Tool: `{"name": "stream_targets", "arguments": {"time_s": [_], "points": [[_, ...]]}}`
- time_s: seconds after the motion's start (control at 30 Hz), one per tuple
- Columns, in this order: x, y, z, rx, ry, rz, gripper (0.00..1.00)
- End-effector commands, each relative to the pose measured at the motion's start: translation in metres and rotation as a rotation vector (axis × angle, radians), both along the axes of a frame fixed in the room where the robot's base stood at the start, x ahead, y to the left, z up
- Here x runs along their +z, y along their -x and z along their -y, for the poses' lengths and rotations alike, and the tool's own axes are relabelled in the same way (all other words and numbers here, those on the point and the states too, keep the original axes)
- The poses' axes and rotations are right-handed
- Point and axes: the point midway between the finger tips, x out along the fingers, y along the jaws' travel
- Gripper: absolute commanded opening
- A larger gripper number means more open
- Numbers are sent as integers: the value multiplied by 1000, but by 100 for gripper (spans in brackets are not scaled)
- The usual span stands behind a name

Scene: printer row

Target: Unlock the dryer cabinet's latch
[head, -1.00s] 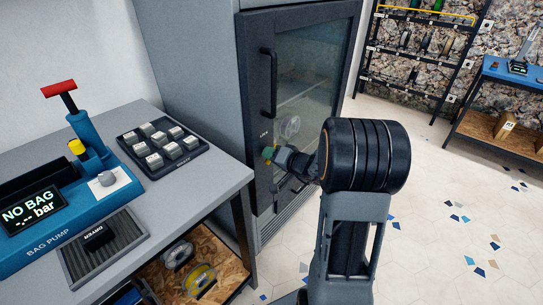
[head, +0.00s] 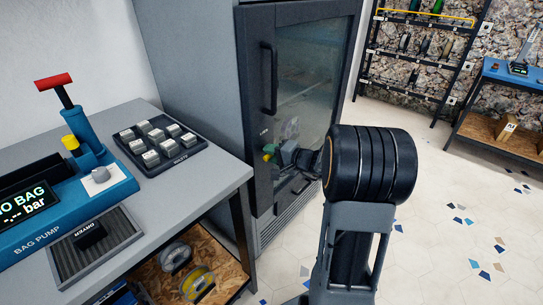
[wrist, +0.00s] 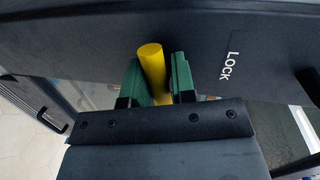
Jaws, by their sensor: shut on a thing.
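The dryer cabinet (head: 190,60) stands grey and tall, with a dark-framed glass door (head: 310,75) that looks closed. The yellow latch (wrist: 151,62) is a short rod on the dark door frame, beside the white LOCK lettering (wrist: 229,66). My gripper (wrist: 157,70) has green fingers, one on each side of the latch, and is shut on it. In the head view, my gripper (head: 269,153) is at the door frame below the black handle, and only a little yellow shows. The base of the latch is partly hidden by the fingers.
A black vertical handle (head: 269,80) is on the door above my gripper. A grey table (head: 218,178) with a blue bag pump (head: 100,170) and a tray of grey blocks (head: 182,154) stands left. Tiled floor (head: 440,220) is open to the right.

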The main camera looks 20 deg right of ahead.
Motion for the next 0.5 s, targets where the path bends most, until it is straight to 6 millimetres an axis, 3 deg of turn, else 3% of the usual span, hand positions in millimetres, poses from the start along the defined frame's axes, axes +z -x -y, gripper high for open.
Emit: {"name": "stream_targets", "arguments": {"time_s": [0.5], "points": [[-6,1,0,-2,-117,-69,1]]}}
